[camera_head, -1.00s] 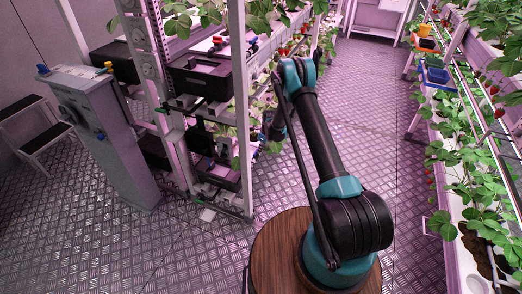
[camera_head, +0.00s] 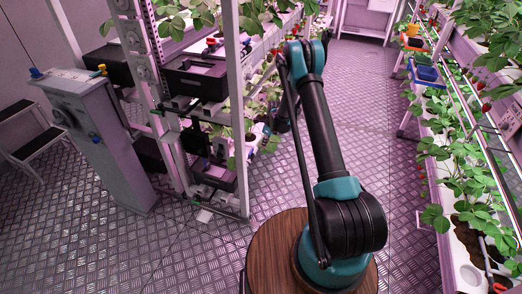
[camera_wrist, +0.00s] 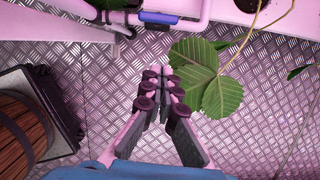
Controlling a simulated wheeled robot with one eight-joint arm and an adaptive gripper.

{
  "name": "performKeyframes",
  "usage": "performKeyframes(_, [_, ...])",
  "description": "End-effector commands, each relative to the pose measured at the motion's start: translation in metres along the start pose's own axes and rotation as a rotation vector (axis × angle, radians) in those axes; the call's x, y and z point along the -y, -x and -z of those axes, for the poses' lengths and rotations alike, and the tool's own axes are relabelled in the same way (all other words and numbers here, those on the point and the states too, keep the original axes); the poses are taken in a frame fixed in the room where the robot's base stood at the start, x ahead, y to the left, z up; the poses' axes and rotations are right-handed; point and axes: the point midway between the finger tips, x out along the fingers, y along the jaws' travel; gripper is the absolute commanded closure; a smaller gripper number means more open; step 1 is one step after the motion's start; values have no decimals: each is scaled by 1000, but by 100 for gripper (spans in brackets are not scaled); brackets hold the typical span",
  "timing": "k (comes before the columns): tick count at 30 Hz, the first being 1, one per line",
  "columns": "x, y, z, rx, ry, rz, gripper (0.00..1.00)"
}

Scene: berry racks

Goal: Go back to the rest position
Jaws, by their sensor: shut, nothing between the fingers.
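My gripper (camera_wrist: 160,88) shows in the wrist view with its fingers together and nothing between them. It points down over the metal floor (camera_wrist: 245,140). A green strawberry leaf (camera_wrist: 208,75) lies just right of the fingertips in the picture; I cannot tell whether it touches them.
The left rack holds strawberry plants and black bins (camera_head: 195,78). A grey cabinet (camera_head: 100,140) and a step stool (camera_head: 38,140) stand at far left. A plant rack (camera_head: 468,200) with blue bins (camera_head: 427,74) lines the right. The aisle floor (camera_head: 365,110) between is clear.

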Motion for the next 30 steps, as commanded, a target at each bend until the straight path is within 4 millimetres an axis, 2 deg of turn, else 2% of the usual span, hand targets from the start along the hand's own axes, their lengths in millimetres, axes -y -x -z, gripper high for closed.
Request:
performKeyframes(4, [1,20,0,0,-1,0,100])
performKeyframes(14, [1,34,0,-1,8,2,100])
performKeyframes(17, [-1,49,2,-2,53,9,100])
performKeyframes(23, [-15,115,12,-10,264,41,100])
performKeyframes(30, [-45,196,36,-35,567,82,100])
